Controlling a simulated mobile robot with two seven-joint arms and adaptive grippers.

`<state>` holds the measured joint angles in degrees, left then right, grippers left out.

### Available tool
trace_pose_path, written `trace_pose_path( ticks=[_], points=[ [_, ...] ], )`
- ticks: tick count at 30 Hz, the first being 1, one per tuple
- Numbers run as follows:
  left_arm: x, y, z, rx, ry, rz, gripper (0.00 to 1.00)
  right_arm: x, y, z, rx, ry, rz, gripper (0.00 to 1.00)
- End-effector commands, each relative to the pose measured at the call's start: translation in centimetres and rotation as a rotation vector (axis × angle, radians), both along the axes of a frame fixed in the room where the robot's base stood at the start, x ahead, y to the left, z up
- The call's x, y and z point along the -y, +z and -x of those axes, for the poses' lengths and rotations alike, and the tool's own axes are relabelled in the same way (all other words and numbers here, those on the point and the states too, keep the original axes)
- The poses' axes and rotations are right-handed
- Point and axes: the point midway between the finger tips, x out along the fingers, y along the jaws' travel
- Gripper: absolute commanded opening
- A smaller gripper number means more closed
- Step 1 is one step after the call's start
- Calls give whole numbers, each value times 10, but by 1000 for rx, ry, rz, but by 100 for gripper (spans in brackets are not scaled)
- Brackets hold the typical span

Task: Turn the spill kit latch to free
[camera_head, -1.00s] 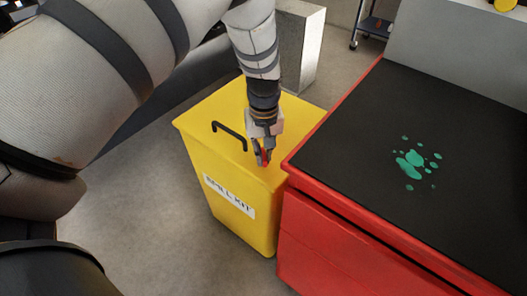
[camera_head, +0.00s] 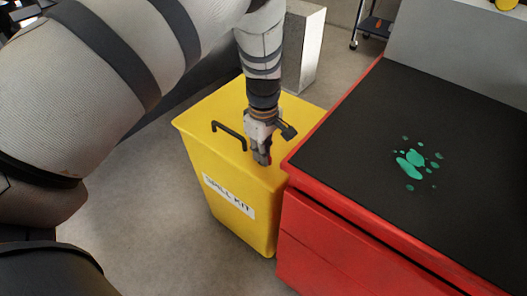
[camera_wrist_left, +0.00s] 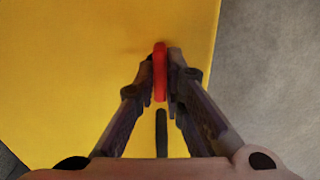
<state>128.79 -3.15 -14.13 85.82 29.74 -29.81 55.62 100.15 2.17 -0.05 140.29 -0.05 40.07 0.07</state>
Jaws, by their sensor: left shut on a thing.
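The yellow spill kit bin (camera_head: 205,145) stands left of the red cabinet, with a "SPILL KIT" label on its front and a black handle (camera_head: 228,134) on its lid. My left gripper (camera_head: 262,160) points down at the lid near the cabinet side. In the left wrist view, the red latch (camera_wrist_left: 160,72) stands between the fingertips of my left gripper (camera_wrist_left: 161,85), which is shut on it. In the head view the fingers hide most of the latch. The black handle also shows in the left wrist view (camera_wrist_left: 161,132), below the latch. My right gripper is not in view.
The red cabinet (camera_head: 330,235) with a black top (camera_head: 370,120) stands close to the bin's right side. Green spill blobs (camera_head: 415,158) lie on that top. A grey block (camera_head: 303,45) stands behind the bin. Bare floor lies to the bin's left.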

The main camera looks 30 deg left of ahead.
Motion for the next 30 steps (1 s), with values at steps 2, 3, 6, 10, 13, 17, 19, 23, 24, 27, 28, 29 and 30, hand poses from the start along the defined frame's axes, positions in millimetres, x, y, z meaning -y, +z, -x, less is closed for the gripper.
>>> trace_pose_path(
  ticks=[2,3,6,10,13,17,19,23,24,27,28,29,30],
  points=[
    [1,-1,0,-2,17,1,0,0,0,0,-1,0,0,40],
    [1,-1,0,-2,23,1,0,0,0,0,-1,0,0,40],
    [1,-1,0,-2,32,1,0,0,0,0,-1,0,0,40],
    [1,-1,0,-2,37,1,0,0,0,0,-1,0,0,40],
    [1,-1,0,-2,38,1,0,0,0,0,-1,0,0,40],
    [1,-1,0,-2,37,2,0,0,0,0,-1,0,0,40],
    [1,-1,0,-2,37,2,14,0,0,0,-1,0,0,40],
    [0,0,0,-1,37,1,30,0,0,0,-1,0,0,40],
    [0,0,0,-1,36,1,30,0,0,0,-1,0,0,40],
    [0,0,0,-1,36,1,30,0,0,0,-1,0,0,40],
    [0,0,0,-1,36,1,30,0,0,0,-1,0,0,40],
    [0,0,0,-1,36,1,30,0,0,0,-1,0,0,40],
    [0,1,0,0,36,1,30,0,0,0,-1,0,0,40]
  ],
)
